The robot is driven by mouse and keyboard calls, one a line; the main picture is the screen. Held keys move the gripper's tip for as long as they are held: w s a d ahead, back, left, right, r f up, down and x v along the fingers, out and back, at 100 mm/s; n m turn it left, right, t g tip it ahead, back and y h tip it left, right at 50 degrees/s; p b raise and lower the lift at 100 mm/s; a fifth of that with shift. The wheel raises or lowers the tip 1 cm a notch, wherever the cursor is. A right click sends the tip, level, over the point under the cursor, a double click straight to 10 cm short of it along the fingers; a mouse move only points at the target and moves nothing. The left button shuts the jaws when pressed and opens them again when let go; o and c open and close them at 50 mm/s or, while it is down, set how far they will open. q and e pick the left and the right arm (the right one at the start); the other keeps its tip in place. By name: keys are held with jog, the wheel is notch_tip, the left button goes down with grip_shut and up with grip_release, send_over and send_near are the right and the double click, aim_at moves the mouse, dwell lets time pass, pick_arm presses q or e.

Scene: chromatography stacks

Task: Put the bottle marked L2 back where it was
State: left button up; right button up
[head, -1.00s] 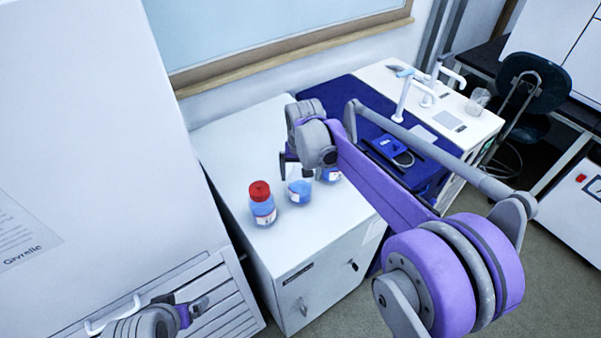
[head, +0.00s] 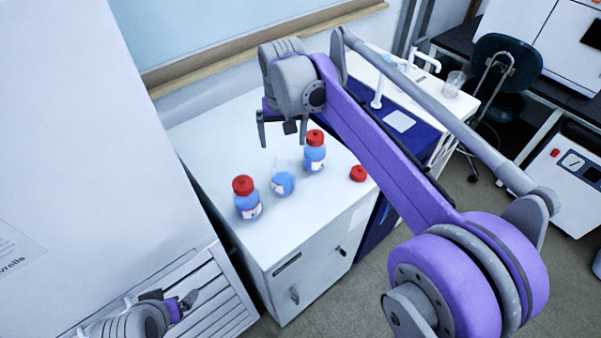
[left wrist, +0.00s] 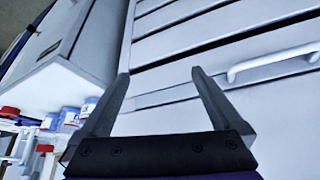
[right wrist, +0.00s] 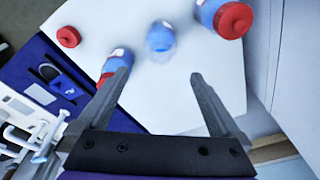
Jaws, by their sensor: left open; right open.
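Two blue bottles with red caps stand upright on the white cabinet top: a left one (head: 247,204) and a right one (head: 315,156). An uncapped clear vessel with blue liquid (head: 284,182) stands between them. Their label marks are too small to read, so I cannot tell which is L2. My right gripper (head: 283,140) is open and empty, above and behind the vessel. In the right wrist view the right bottle (right wrist: 118,62) is partly behind one finger; the left bottle (right wrist: 210,12) is at the top. My left gripper (left wrist: 160,78) is open and empty before a slatted white front.
A loose red cap (head: 358,174) lies near the cabinet top's right edge. A dark blue surface (head: 420,150) adjoins on the right. A tall white unit (head: 90,150) stands left. The left wrist view shows several blue items with white labels (left wrist: 70,117) at its left.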

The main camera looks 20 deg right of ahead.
jog(key=s+d+f+n+t, duration=0.1)
jog(key=s+f, duration=0.5)
jog(key=s, duration=0.6)
jog(key=s+d+f+n+t, duration=0.1)
jog(key=s+f+t, duration=0.1)
jog(key=s+f, duration=0.5)
jog(key=s, duration=0.5)
jog(key=shift+s+d+f+n+t, duration=0.25)
jog(key=shift+d+n+t, duration=0.05)
jog(key=shift+d+t, duration=0.1)
